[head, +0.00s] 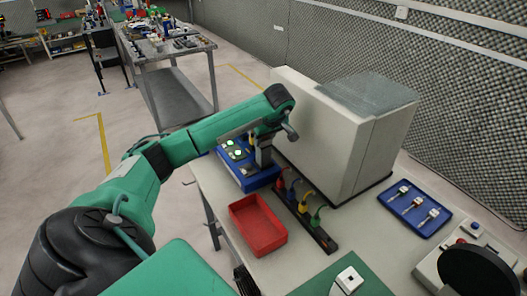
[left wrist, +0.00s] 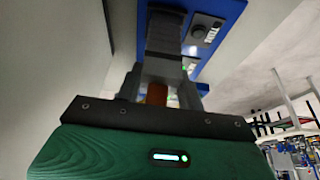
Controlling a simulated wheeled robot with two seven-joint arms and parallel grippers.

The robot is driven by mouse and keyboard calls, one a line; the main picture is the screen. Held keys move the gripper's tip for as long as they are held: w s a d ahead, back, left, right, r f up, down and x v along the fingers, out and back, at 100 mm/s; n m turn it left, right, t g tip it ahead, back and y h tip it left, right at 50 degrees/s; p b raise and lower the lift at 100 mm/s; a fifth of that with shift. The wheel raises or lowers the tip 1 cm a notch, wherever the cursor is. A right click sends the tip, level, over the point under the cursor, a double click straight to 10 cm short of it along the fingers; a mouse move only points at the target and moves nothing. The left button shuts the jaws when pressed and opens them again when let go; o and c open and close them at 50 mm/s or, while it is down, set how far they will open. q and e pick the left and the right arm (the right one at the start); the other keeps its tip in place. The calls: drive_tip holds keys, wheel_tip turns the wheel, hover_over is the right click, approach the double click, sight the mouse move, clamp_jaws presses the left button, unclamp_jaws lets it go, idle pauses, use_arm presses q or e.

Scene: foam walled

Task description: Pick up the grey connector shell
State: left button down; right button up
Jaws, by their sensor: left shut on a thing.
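My left gripper (head: 263,160) reaches down over the blue box with green lights (head: 237,177), beside the large beige cabinet. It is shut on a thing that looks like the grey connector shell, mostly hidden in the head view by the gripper. In the left wrist view, a dark grey block (left wrist: 163,32) stands against the blue panel beyond the fingers (left wrist: 158,92). A small orange-brown part (left wrist: 157,94) shows between the fingers. I cannot tell whether the grey block touches the blue panel. My right gripper is not in view.
The beige cabinet (head: 320,130) stands close behind the gripper. A black rack (head: 305,215) with coloured cables and an empty red tray (head: 258,225) lie in front. A blue tray (head: 440,228) holds several connectors at right. A white block (head: 348,280) sits on a green mat (head: 372,278).

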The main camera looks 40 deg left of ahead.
use_arm(q)
drive_tip(key=shift+r, duration=0.1)
drive_tip(key=shift+r, duration=0.55)
wheel_tip(320, 180, up, 9)
drive_tip(key=shift+r+b, duration=0.15)
drive_tip(key=shift+b, duration=1)
wheel_tip(320, 180, up, 9)
drive_tip(key=p, duration=0.1)
drive_tip(key=shift+r+p, duration=0.2)
drive_tip(key=shift+p, duration=0.1)
